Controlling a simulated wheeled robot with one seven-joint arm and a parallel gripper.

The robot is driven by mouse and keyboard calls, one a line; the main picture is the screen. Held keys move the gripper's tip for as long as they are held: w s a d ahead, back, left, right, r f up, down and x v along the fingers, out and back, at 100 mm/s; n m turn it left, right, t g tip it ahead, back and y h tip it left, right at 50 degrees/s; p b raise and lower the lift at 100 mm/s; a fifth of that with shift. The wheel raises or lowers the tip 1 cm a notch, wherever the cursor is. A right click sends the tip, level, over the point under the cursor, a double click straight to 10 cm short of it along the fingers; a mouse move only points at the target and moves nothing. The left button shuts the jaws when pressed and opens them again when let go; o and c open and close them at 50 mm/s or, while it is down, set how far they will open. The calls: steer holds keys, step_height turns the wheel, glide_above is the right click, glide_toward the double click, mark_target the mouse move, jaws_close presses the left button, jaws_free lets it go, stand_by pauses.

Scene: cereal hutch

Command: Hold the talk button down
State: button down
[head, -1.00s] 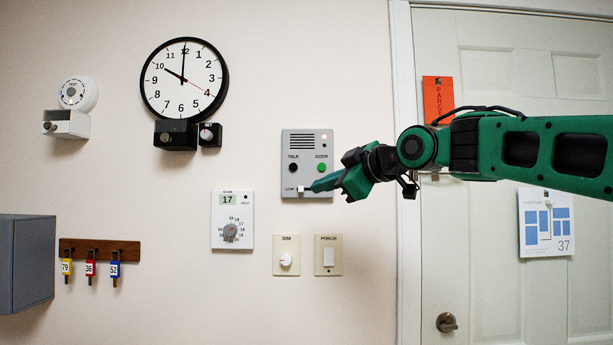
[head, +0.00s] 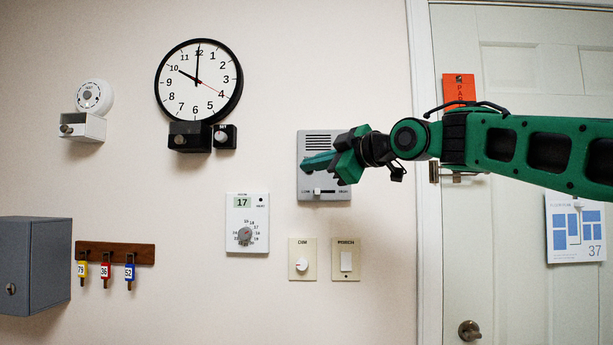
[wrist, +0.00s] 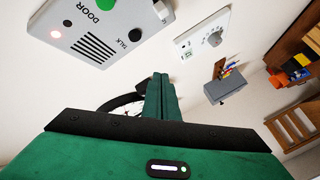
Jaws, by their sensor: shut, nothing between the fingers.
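The talk button (wrist: 135,34) is a dark round button beside the TALK label on the grey intercom panel (wrist: 83,22). In the head view my gripper hides the button, and the panel (head: 343,190) shows around it. My gripper (head: 304,163) is shut and empty, its fingers pointing left across the panel at about button height. In the wrist view the shut fingertips (wrist: 160,80) are beside the panel's edge, apart from the button in the picture. I cannot tell how far they are from the wall.
A thermostat (head: 247,225), dimmer (head: 302,263) and porch switch (head: 346,262) sit below. A clock (head: 199,80) hangs upper left; a door (head: 500,250) is right.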

steer(key=w, duration=0.7)
steer(key=shift+w, duration=0.15)
steer(key=shift+w+d, duration=0.1)
steer(key=shift+d, duration=0.05)
stand_by(1.8)
steer(key=shift+w, duration=0.2)
steer(key=shift+w, duration=0.35)
stand_by(2.2)
steer(key=shift+s, duration=0.8)
steer(key=s, duration=0.5)
stand_by(0.5)
